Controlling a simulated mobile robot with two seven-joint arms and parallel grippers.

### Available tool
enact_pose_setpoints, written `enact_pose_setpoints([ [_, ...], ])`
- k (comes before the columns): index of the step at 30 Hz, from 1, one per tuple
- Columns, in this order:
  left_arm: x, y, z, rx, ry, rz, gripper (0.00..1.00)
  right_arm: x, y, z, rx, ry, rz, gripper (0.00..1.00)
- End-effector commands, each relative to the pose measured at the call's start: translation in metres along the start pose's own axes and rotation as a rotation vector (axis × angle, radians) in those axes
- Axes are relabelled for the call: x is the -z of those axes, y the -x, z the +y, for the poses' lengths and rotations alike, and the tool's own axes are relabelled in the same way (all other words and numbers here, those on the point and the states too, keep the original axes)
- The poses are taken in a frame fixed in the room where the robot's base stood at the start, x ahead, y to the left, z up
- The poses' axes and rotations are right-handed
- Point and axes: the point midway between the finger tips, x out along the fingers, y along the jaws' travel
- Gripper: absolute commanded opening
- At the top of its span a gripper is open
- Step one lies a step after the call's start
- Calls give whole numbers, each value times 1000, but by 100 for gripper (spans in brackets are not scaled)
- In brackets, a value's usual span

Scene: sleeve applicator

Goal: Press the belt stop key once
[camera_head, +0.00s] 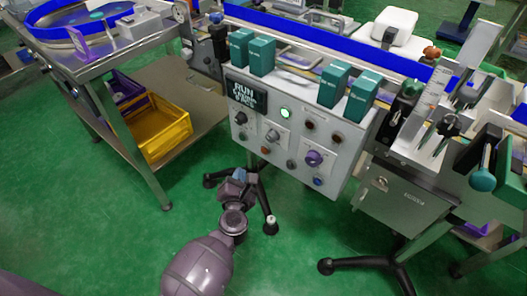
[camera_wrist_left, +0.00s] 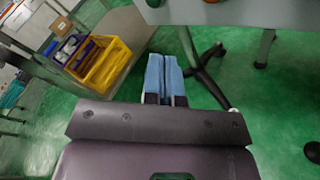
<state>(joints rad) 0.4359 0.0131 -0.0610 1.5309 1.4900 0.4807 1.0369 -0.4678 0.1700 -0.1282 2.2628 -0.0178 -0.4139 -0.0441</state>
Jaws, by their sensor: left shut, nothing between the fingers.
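The control panel (camera_head: 262,135) is a pale box front with several buttons and knobs. A green key (camera_head: 286,112) is lit near its top. The key labels are too small to read, so I cannot tell which is the belt stop key. A dark display (camera_head: 246,95) shows "RUN" and smaller text. My left gripper (camera_head: 238,174) is below the panel's lower left, apart from it. Its blue fingers (camera_wrist_left: 165,76) are together and empty. My right gripper is out of view.
Teal boxes (camera_head: 261,55) stand on top of the panel, before a blue-edged conveyor (camera_head: 330,43). A steel table (camera_head: 95,65) with a yellow crate (camera_head: 160,128) on its lower shelf is at left. A teal-knobbed lever (camera_head: 482,180) juts out at right. Green floor is open in front.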

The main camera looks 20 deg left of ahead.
Motion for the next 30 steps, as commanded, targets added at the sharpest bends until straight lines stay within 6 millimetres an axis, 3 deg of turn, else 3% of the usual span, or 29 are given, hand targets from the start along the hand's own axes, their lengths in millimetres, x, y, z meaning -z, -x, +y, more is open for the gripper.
enact_pose_setpoints([
  [15, -23, -46, -26, 1, -1, 2, 0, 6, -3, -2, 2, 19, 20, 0],
  [30, -29, -54, -29, 1, -1, 0, 0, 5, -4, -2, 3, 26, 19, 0],
])
